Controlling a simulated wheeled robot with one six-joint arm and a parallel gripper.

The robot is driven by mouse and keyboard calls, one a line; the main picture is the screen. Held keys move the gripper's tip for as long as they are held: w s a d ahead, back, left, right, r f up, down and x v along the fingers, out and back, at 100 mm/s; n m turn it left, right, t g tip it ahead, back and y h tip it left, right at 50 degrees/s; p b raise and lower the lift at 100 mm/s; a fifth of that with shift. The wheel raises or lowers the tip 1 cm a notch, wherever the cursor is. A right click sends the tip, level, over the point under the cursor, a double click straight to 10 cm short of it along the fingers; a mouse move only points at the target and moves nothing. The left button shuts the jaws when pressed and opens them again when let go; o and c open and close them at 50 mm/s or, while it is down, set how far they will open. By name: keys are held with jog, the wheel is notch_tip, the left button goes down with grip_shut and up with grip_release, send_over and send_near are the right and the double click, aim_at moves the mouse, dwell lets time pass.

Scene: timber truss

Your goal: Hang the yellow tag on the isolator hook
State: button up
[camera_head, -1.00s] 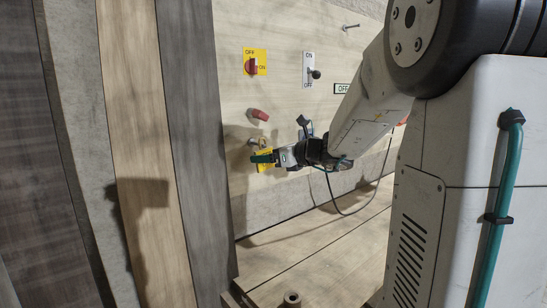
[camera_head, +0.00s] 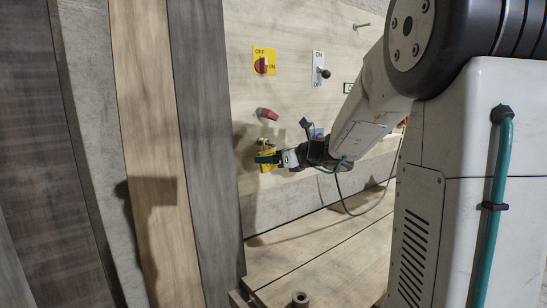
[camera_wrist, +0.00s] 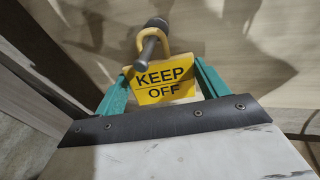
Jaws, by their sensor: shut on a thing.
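The yellow tag (camera_wrist: 165,80), printed KEEP OFF, sits between the green fingers of my gripper (camera_wrist: 163,84) in the wrist view. My gripper is shut on it. A dark metal peg (camera_wrist: 149,47) with a knobbed end, likely the hook, overlaps the tag's yellow loop (camera_wrist: 168,30). The loop curves around the peg in this view; whether the peg passes through it or only lines up cannot be told. In the head view my gripper (camera_head: 267,158) is close to the wall panel, with the tag (camera_head: 268,167) partly hidden behind its finger, just below a small brass fitting (camera_head: 262,142).
Above are a red lever (camera_head: 267,114), a red rotary switch on a yellow plate (camera_head: 264,62) and a toggle switch (camera_head: 319,72). A bolt (camera_head: 361,25) sticks out higher up. Timber posts (camera_head: 208,150) stand close left. A timber ledge (camera_head: 330,255) lies below.

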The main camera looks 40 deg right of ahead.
jog(key=o, duration=1)
jog(key=shift+o, duration=0.2)
jog(key=v, duration=0.8)
